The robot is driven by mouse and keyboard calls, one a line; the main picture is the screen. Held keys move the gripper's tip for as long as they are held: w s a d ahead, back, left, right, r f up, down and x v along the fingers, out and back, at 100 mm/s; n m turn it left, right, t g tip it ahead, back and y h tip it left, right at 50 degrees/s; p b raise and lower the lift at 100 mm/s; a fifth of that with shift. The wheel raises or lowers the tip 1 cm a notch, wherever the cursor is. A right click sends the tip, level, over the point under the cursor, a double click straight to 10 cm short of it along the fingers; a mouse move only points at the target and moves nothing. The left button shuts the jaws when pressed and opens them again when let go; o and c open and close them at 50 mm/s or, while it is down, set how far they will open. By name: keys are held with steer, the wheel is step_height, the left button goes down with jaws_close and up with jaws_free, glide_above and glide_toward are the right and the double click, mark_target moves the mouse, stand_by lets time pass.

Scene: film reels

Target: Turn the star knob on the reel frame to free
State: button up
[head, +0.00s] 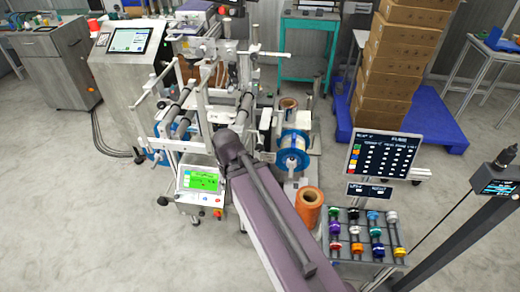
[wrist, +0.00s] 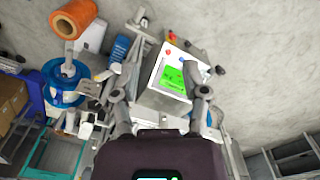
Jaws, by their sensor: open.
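The reel frame (head: 196,146) is a pale metal frame with dark rollers, at the centre left of the head view. A small dark knob (head: 162,201) sticks out at its lower left; a dark knob also shows right of the screen in the wrist view (wrist: 220,70). I cannot tell whether this is the star knob, and no free marking is legible. My gripper (wrist: 160,94) is open and empty, its fingers apart on either side of the green-screened box. In the head view my arm hides the gripper and part of the frame.
A green-screened control box (head: 201,180) stands at the frame's front. A blue reel (head: 293,152) and an orange roll (head: 308,206) stand right of my arm. A rack of coloured spools (head: 362,236) is at lower right.

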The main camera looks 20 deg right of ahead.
steer(key=o, duration=0.3)
steer(key=shift+o, duration=0.7)
steer(key=shift+w+a+f, duration=0.1)
steer(key=shift+w+f, duration=0.05)
steer(key=shift+f, duration=0.05)
steer(key=w+f+m+t+y+b, duration=0.2)
steer(key=w+f+m+t+b, duration=1.3)
steer(key=b, duration=1)
steer(key=d+f+m+t+h+b, duration=0.2)
steer(key=d+m+h+b, duration=0.5)
steer(key=m+b, duration=0.4)
steer(key=d+f+m+t+h+b, duration=0.1)
steer(key=d+f+m+h+b, duration=0.3)
steer(key=d+m+h+b, duration=0.3)
steer(key=d+m+b, duration=0.1)
steer(key=m+b, duration=0.3)
steer(key=m, duration=0.6)
steer(key=shift+d+f+t+h+b, duration=0.15)
steer(key=shift+f+t+h+b, duration=0.15)
steer(key=shift+t, duration=0.1)
steer(key=shift+w+d+r, duration=0.1)
steer(key=shift+r, duration=0.05)
